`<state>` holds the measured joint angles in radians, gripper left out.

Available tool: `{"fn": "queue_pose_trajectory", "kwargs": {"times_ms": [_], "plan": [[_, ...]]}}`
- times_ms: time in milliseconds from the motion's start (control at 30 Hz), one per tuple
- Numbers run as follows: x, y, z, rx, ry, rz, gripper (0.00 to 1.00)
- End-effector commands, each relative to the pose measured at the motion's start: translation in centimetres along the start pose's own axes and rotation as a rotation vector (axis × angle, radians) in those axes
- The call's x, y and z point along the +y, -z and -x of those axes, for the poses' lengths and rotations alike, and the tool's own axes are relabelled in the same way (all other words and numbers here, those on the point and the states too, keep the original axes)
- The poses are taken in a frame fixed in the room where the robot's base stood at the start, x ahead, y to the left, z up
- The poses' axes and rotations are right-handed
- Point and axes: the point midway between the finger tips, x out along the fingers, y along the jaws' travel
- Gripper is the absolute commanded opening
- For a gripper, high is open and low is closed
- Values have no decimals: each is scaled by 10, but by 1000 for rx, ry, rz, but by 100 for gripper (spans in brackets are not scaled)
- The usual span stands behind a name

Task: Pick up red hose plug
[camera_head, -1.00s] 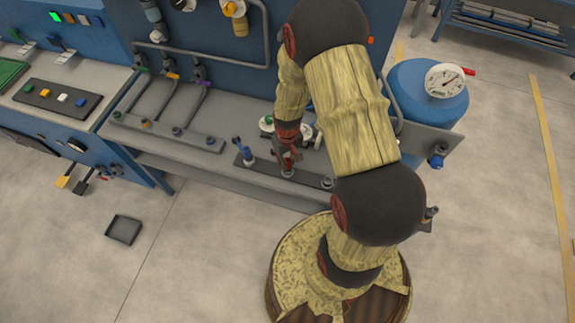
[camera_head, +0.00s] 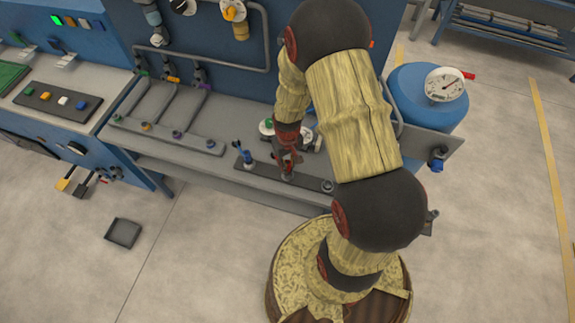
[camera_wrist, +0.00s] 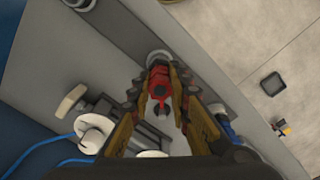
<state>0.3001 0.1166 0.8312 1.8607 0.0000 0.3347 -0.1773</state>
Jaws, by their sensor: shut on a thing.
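The red hose plug (camera_wrist: 159,80) shows in the wrist view between the two fingers of my gripper (camera_wrist: 160,71). My gripper is shut on it. Just beyond the plug is a round grey fitting (camera_wrist: 158,57) on the dark strip; I cannot tell whether the plug touches it. In the head view my gripper (camera_head: 289,166) is low over the dark strip (camera_head: 264,178) on the bench, above its middle fitting (camera_head: 287,176). The plug is mostly hidden there by the fingers.
A blue fitting (camera_head: 248,159) stands at the strip's left end and a grey fitting (camera_head: 327,186) at its right. White round parts lie behind my gripper. A blue tank with a gauge (camera_head: 445,84) stands at the right. A small dark tray (camera_head: 123,233) lies on the floor.

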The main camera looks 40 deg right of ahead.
Motion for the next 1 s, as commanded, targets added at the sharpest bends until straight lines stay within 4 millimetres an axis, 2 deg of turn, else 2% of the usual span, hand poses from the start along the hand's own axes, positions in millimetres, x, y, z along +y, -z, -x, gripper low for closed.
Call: {"fn": "queue_pose_trajectory", "kwargs": {"times_ms": [167, 267, 467, 600, 700, 800, 1000], "plan": [[0, 2, 26, 7, -1, 0, 0], [8, -11, 42, 6, -1, -3, 0], [25, -43, 87, 8, -2, -5, 0], [42, -76, 100, 4, -1, -7, 0], [51, -93, 108, 4, -1, -6, 0], [57, -106, 114, 3, -1, -5, 0], [65, -121, 121, 1, 0, -1, 0]]}}
